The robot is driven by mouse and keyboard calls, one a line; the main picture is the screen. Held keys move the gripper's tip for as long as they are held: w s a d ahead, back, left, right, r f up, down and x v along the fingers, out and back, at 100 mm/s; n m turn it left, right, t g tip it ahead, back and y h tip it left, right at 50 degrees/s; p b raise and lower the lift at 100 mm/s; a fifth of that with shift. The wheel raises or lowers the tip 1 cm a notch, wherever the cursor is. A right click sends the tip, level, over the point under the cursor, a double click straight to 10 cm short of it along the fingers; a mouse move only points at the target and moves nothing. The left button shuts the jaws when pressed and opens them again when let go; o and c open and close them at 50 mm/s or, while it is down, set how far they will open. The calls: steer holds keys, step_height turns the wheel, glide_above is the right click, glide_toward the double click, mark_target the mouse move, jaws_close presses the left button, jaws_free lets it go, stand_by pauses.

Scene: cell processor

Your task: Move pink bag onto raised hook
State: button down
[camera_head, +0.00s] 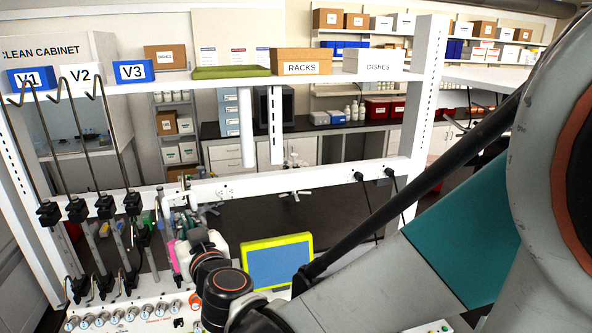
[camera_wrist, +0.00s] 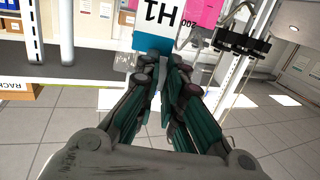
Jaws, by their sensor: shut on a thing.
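The pink bag (camera_head: 179,257) shows as a narrow pink strip beside my wrist, low in the head view, left of the screen. Tall hooked rods (camera_head: 38,105) stand at the left in the head view, under the V1, V2 and V3 labels. All the hooks I can see are empty.
A white shelf (camera_head: 200,84) with boxes crosses above the work area. A white rail (camera_head: 250,184) runs below it. A yellow-framed screen (camera_head: 279,264) stands right of my wrist. Black clamps (camera_head: 76,210) hold the rods. Knobs (camera_head: 116,317) line the front panel.

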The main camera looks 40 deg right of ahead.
steer(key=w+d+f+b, duration=0.2)
steer(key=w+b, duration=0.1)
steer(key=w, duration=0.2)
steer(key=shift+w+d+f, duration=0.2)
steer(key=shift+f, duration=0.1)
stand_by(0.5)
steer(key=shift+f+b, duration=0.2)
steer(key=shift+b, duration=0.35)
steer(key=c, duration=1.7)
jaws_free()
steer(key=shift+o, duration=0.2)
steer(key=o, duration=0.5)
steer(key=shift+s, duration=0.1)
